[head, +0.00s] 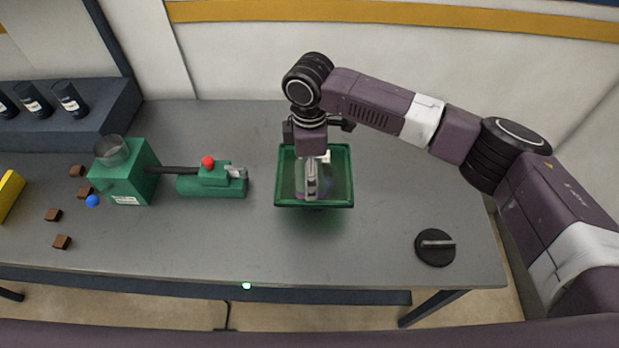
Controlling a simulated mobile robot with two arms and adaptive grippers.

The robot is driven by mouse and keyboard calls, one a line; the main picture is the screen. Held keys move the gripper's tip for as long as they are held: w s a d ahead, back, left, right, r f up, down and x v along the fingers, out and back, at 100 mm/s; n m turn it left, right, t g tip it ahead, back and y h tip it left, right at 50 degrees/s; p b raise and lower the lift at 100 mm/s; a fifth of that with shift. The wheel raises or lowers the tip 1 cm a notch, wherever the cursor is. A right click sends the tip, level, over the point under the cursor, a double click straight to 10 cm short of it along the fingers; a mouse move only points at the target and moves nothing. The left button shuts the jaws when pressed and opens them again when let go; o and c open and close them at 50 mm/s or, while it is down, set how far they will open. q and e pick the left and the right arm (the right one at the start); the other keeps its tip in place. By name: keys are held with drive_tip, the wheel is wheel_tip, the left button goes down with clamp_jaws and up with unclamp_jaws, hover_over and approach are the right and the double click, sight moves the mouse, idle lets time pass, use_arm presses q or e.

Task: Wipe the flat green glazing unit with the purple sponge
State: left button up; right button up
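The flat green glazing unit (343,189), a green frame around a see-through pane, is near the middle of the table, with a green-tinted shadow below its front edge. My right gripper (311,193) points down over the pane, its fingers in front of the pane's middle. The fingers are small and partly covered by the wrist, so I cannot tell whether they are open or shut. I cannot make out the purple sponge clearly; it may be hidden at the fingers. My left gripper is not in view.
A green machine (126,172) with a glass cup and a green clamp-like device (212,184) stand left. Brown blocks (53,215) and a blue ball (93,201) lie near them. A black dial (435,248) sits right. The table (330,250) is clear in front.

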drive_tip(key=shift+s+r, duration=0.2)
drive_tip(key=shift+r, duration=1.4)
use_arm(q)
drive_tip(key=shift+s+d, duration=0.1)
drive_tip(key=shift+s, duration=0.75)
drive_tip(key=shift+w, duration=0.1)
